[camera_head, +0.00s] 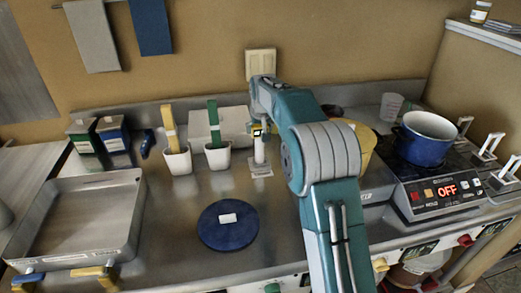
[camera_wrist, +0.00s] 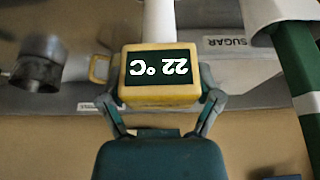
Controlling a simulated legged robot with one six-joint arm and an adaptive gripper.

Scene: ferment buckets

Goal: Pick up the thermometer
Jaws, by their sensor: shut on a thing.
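The thermometer (camera_wrist: 160,92) has a yellow boxy head with a dark display reading 22 °C, upside down in the wrist view, and a white stem. My gripper (camera_wrist: 158,106) is shut on the yellow head, one finger on each side. In the head view the thermometer's yellow head (camera_head: 257,130) is partly hidden by my gripper (camera_head: 254,122). Its white stem (camera_head: 259,150) stands upright over a small pale base plate (camera_head: 260,170) on the counter. I cannot tell whether the stem is touching the base.
Two white cups with a yellow and a green handle (camera_head: 217,155) stand left of the thermometer. A dark blue round mat (camera_head: 228,226) lies in front. A metal tray (camera_head: 135,215) is at left. A blue pot (camera_head: 425,140) sits on the hotplate (camera_head: 437,190) reading OFF at right.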

